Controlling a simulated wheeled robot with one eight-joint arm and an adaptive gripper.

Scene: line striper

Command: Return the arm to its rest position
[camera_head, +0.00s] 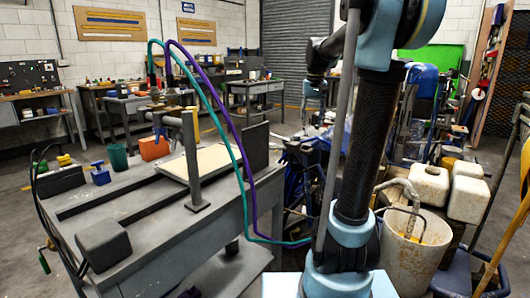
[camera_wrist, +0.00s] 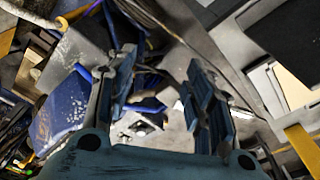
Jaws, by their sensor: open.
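My arm stands upright in the right half of the head view, with a black column section and light blue joints. Its upper part leaves the top of that view, and my gripper cannot be made out there. In the wrist view my gripper (camera_wrist: 165,100) is open, with its two dark fingers wide apart. Nothing is held between them. Blue and metal parts and the floor show beyond the fingers, out of focus.
A grey workbench (camera_head: 165,228) stands at left, with a cream board (camera_head: 205,163), an orange container (camera_head: 155,148) and a green cup (camera_head: 118,157). Teal and purple hoses (camera_head: 237,135) arch over it. A dirty white bucket (camera_head: 413,250) and white jugs (camera_head: 467,198) stand close at right.

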